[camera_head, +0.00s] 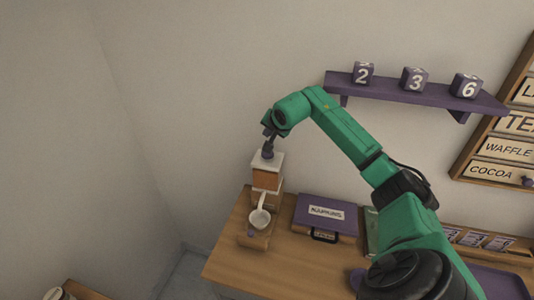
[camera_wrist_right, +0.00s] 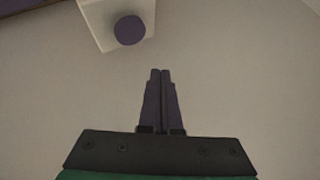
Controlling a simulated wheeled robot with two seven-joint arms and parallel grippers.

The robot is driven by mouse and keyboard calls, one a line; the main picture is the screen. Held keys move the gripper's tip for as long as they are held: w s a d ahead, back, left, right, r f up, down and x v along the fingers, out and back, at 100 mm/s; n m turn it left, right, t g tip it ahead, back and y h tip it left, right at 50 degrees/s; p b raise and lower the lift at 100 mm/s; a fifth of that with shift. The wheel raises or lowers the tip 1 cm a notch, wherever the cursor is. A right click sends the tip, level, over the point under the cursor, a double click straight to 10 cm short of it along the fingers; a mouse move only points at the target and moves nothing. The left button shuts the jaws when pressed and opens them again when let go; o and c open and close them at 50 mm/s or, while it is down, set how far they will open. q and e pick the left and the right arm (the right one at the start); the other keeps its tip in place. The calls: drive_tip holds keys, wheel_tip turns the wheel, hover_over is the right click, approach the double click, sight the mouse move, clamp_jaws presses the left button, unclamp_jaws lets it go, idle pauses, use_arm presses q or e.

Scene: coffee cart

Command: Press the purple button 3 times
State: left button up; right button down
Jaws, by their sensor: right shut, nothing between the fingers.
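The purple button (camera_wrist_right: 129,30) is a round knob on the pale top of the coffee machine (camera_head: 266,178), and it shows whole at the upper part of the right wrist view. My right gripper (camera_head: 268,148) points down over the machine top in the head view, where its tips overlap the button area. In the right wrist view the fingers (camera_wrist_right: 160,73) are shut with nothing between them. The button lies ahead of the tips and slightly left, apart from them in the picture. I cannot tell the height gap. My left gripper is not in view.
A white cup (camera_head: 260,218) stands at the machine's front. A purple case (camera_head: 326,214) lies on the wooden counter (camera_head: 230,250) to the right. A purple shelf (camera_head: 410,92) with numbered blocks hangs on the wall behind my right arm.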

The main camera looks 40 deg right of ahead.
sight(268, 155)
drive_tip(key=shift+s+f, duration=0.1)
drive_tip(key=shift+f, duration=0.75)
drive_tip(key=shift+s+a+f+b, duration=0.1)
drive_tip(key=shift+s+f+b, duration=0.05)
drive_tip(key=shift+f+b, duration=0.35)
drive_tip(key=shift+s+a+f+b, duration=0.1)
drive_tip(key=shift+s+f+b, duration=0.05)
drive_tip(key=shift+f+b, duration=0.35)
drive_tip(key=shift+f, duration=0.35)
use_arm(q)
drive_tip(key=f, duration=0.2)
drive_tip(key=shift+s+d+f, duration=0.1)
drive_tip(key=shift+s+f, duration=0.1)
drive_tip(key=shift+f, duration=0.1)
use_arm(e)
drive_tip(key=shift+w+d, duration=0.1)
drive_tip(key=shift+w, duration=0.1)
drive_tip(key=shift+s, duration=0.15)
use_arm(q)
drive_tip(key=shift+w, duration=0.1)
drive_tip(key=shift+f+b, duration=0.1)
drive_tip(key=shift+b, duration=0.2)
use_arm(e)
drive_tip(key=shift+f, duration=0.15)
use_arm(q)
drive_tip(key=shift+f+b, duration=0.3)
use_arm(e)
drive_tip(key=shift+f, duration=0.3)
